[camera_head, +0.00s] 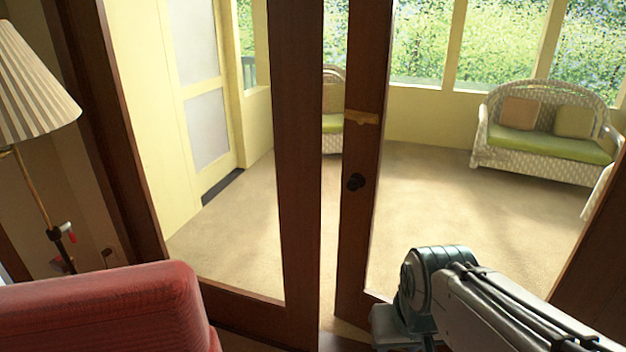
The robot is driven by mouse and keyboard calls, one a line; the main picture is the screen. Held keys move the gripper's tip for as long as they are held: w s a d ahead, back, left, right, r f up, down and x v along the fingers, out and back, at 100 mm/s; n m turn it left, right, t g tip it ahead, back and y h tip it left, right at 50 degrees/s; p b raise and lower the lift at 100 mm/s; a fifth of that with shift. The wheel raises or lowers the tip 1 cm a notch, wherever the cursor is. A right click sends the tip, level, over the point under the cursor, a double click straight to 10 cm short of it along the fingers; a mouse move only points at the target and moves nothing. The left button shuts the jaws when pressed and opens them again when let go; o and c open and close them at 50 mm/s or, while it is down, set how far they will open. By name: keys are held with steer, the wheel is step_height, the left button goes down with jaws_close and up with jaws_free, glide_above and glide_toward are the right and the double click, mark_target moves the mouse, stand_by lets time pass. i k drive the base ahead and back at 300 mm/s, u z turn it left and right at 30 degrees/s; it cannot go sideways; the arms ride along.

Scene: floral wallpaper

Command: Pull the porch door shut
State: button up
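My arm reaches in from the lower right, in front of the door's glass. Its end, with a grey block that may be part of my gripper (392,326), is low near the door's foot, well below the knob. The fingertips are not visible, and I cannot tell whether it touches the door.
A red armchair (105,312) fills the lower left. A lamp with a pleated shade (30,85) stands behind it. Beyond the glass, the porch has open floor (240,235), a wicker sofa (545,165) with green cushions, and another wicker seat (333,122). A dark wood edge (600,265) lies at right.

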mark_target(596, 265)
steer(key=z, duration=0.05)
steer(key=i, duration=0.9)
steer(key=z, duration=0.55)
